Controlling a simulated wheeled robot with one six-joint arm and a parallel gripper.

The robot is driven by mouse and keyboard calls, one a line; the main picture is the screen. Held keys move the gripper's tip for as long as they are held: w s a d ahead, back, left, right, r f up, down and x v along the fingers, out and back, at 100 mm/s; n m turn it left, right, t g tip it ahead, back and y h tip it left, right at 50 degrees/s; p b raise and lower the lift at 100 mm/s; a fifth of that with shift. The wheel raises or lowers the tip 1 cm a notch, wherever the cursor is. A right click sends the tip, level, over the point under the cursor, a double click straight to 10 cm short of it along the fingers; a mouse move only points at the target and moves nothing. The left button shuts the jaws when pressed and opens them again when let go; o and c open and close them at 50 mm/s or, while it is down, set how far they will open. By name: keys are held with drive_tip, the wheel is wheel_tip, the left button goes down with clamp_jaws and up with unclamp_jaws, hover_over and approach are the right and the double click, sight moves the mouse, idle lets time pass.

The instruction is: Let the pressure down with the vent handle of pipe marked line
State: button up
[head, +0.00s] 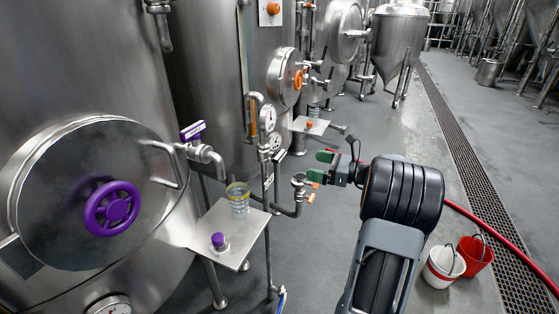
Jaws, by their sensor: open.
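My gripper (321,166) has green fingertips and is open and empty, pointing left. It is just right of a pipe elbow (298,180) that carries a small orange handle (311,198). Whether the fingertips touch anything there I cannot tell. A pipe (266,170) with round gauges (268,118) stands left of my gripper, with an upright orange part (252,115) beside it. A purple valve handle (192,131) sits on a pipe at the near tank. The labels are too small to read, so I cannot tell which pipe is marked line.
A steel shelf (202,236) holds a glass jar (238,198) and a purple knob (218,240). A purple handwheel (112,207) is on the near tank's hatch. A white bucket (441,268) and a red bucket (476,252) stand right of my arm, near a red hose (510,259).

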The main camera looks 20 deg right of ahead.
sight(283, 156)
drive_tip(key=shift+m+t, duration=0.3)
drive_tip(key=x, duration=1.3)
drive_tip(key=shift+w+d+f, duration=0.15)
drive_tip(key=shift+w+d, duration=0.05)
drive_tip(key=shift+w, duration=0.1)
drive_tip(key=shift+c, duration=0.2)
drive_tip(key=c, duration=0.8)
